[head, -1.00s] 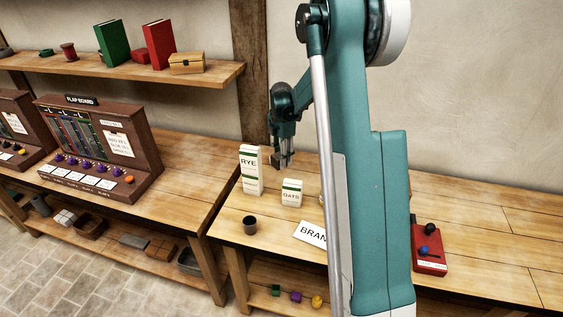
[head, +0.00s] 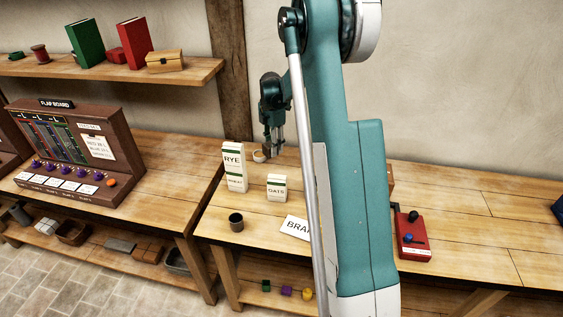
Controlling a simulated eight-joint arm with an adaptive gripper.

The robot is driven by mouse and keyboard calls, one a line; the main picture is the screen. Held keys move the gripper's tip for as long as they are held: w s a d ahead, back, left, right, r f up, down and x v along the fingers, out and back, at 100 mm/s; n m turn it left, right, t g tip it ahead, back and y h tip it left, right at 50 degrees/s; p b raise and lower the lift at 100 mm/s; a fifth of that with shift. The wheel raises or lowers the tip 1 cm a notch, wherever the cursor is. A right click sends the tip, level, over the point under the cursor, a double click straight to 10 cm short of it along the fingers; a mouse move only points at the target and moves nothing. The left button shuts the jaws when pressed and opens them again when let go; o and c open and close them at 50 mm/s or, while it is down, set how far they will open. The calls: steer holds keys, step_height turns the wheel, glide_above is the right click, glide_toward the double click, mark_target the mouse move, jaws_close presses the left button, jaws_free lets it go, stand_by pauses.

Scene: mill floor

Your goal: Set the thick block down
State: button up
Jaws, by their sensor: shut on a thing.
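My gripper (head: 273,147) points down above the back of the right workbench, behind the rye and oats cartons. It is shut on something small. The held piece is mostly hidden and too small to make out in the head view, so I cannot tell its shape or thickness. My arm hides part of the bench to the right of the gripper. A small round cup or bowl (head: 259,156) shows just left of the fingertips.
The rye carton (head: 234,167), oats carton (head: 277,188), dark cup (head: 236,222) and bran card (head: 296,227) stand or lie on the workbench (head: 460,200). A red control box (head: 412,237) is right of my arm. The far right bench is mostly clear.

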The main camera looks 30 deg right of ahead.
steer(key=w+d, duration=0.2)
steer(key=d, duration=0.5)
steer(key=shift+d+m, duration=0.2)
steer(key=shift+m, duration=0.2)
steer(key=shift+f, duration=3.1)
steer(key=shift+f, duration=1.85)
steer(key=shift+f, duration=0.2)
steer(key=o, duration=1)
steer(key=shift+c, duration=0.2)
steer(key=shift+r, duration=0.15)
step_height(320, 180, up, 12)
